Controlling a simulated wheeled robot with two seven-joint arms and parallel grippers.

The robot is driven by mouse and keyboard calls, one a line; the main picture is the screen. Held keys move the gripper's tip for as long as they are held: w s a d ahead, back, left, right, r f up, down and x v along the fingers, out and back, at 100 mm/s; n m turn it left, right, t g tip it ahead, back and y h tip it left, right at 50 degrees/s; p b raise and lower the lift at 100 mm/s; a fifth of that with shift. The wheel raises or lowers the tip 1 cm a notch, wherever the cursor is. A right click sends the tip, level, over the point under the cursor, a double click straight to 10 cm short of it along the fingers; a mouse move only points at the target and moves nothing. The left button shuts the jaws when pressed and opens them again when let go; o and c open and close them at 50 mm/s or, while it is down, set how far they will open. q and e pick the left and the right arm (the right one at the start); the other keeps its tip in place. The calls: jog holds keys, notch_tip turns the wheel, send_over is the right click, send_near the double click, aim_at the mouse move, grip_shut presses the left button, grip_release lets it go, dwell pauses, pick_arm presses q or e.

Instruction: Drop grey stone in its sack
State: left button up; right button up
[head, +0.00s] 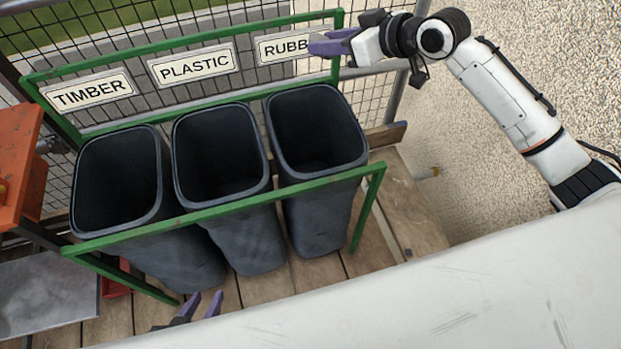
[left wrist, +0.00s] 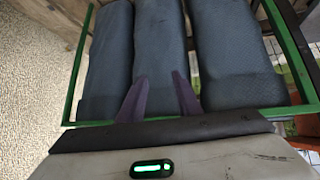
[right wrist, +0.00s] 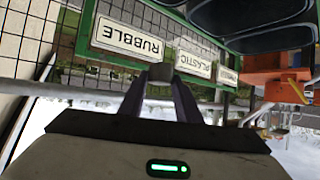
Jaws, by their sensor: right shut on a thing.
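My right gripper (head: 325,43) is at the upper right of the head view, in front of the RUBBLE sign (head: 284,46), and covers the end of its word. It is shut on a small grey stone (right wrist: 160,76), seen between the fingertips in the right wrist view. The rubble sack (head: 318,205), an open dark bin-like container, stands below that sign, right of two others. The stone is above its far rim side, not inside. My left gripper (head: 205,307) is low in the head view, in front of the containers; its fingers are apart and empty in the left wrist view (left wrist: 160,90).
The plastic container (head: 245,240) and timber container (head: 180,262) stand to the left in the same green frame (head: 225,207). A wire mesh fence (head: 220,20) rises behind. An orange object (head: 18,165) is at the left edge. Gravel lies to the right.

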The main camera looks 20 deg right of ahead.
notch_tip(320, 180, down, 6)
jog(key=b, duration=0.6)
jog(key=shift+r, duration=0.1)
jog(key=o, duration=1.2)
jog(key=shift+s, duration=0.15)
jog(key=v, duration=1)
